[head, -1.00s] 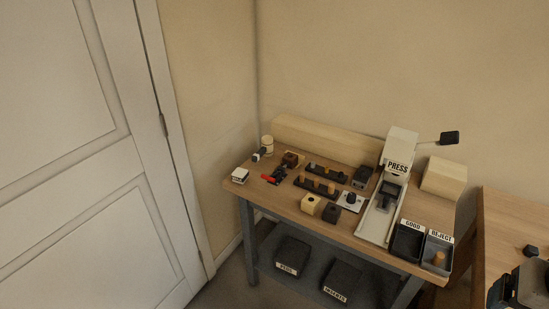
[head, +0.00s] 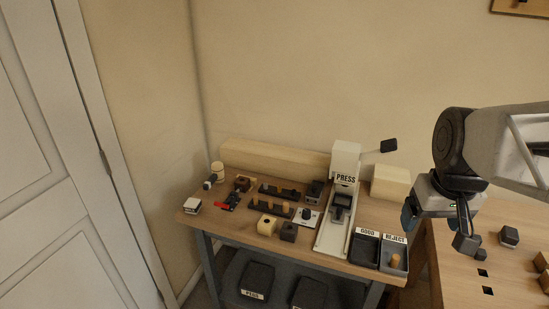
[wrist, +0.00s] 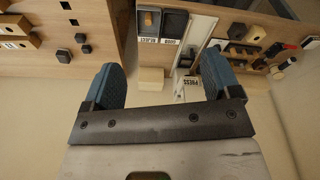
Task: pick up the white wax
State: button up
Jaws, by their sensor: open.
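A small white block (head: 192,206) with dark lettering too small to read sits at the left front corner of the bench; it looks like the wax. A white piece at the right edge of the wrist view (wrist: 312,42) may be the same block. My gripper (head: 437,228) is at the right of the head view, above the gap between the bench and the wooden table, far from the block. In the wrist view its two blue-padded fingers (wrist: 162,82) are spread, with nothing held between them.
The white press (head: 345,178) and the GOOD (head: 366,249) and REJECT (head: 394,258) trays stand between my gripper and the block. Dark racks (head: 274,208), a red-handled tool (head: 224,204) and a cream cylinder (head: 217,172) crowd the bench's left half. A wooden table (head: 455,280) stands at right.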

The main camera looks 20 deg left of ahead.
jog(key=w+a+n, duration=0.5)
jog(key=w+a, duration=0.9)
jog(key=a, duration=0.1)
jog(key=w+a+f+n+g, duration=0.1)
jog(key=w+a+f+n, duration=0.2)
jog(key=a, duration=0.6)
jog(key=w+a+f+n, duration=0.1)
jog(key=w+a+f, duration=0.3)
jog(key=a, duration=0.5)
jog(key=n+g, duration=0.1)
jog(key=n, duration=0.6)
send_over(192, 202)
notch_tip(192, 202, down, 19)
jog(key=shift+r, duration=0.15)
jog(key=shift+a, duration=0.15)
jog(key=shift+f, duration=1.4)
